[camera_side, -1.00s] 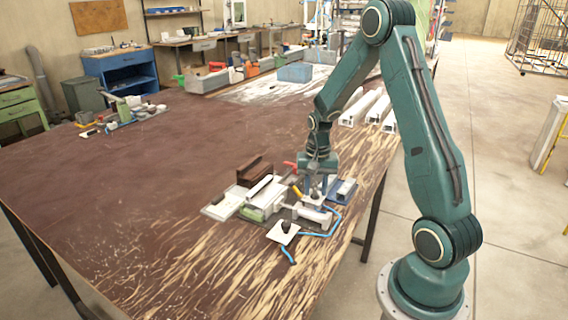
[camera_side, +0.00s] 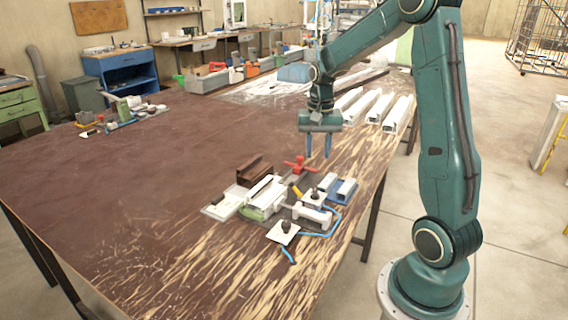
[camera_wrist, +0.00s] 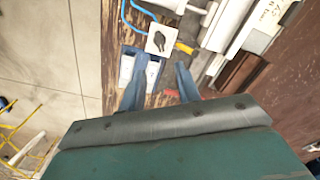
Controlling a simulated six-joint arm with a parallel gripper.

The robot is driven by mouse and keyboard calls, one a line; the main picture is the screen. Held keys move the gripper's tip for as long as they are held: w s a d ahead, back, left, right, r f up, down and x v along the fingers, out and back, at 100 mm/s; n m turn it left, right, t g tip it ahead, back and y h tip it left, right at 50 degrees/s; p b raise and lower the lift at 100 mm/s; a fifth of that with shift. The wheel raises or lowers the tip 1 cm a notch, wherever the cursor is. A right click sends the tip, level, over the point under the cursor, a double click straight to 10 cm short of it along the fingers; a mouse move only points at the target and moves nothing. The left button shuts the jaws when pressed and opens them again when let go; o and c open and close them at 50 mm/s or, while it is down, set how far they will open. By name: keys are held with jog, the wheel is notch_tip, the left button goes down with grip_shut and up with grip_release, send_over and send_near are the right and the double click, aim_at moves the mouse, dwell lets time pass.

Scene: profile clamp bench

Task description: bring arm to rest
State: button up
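My gripper (camera_side: 318,146) hangs fingers-down in the air above the worn table (camera_side: 130,190), behind the clamp fixture (camera_side: 285,200) in the side view. Its two blue fingers (camera_wrist: 158,92) are apart with nothing seen between them. The fixture holds a white profile (camera_side: 262,190), a red handle (camera_side: 300,164), a yellow-handled part (camera_side: 296,190) and white plates with black knobs (camera_side: 285,231). In the wrist view, a white plate with a black knob (camera_wrist: 160,40) lies beyond the fingertips.
White profiles (camera_side: 372,106) lie at the table's right rear. A dark brown block (camera_side: 254,170) stands behind the fixture, and a blue hose (camera_side: 330,228) curls around its front right. Bins (camera_side: 210,78) line the far edge. The table's left middle is clear.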

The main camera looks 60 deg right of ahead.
jog(key=shift+r, duration=0.65)
jog(key=s+a+r+n+t, duration=0.1)
jog(key=s+a+r+n, duration=0.25)
jog(key=a, duration=0.35)
jog(key=s+a+r+n+t, duration=0.2)
jog(key=a+r+n, duration=0.1)
jog(key=a+r, duration=0.3)
jog(key=s+a+n+t, duration=0.2)
jog(key=s+a+n, duration=0.3)
jog(key=s+a, duration=0.4)
jog(key=shift+s+a+n+t, duration=0.25)
jog(key=shift+s+n+t, duration=0.05)
jog(key=shift+s+n, duration=0.05)
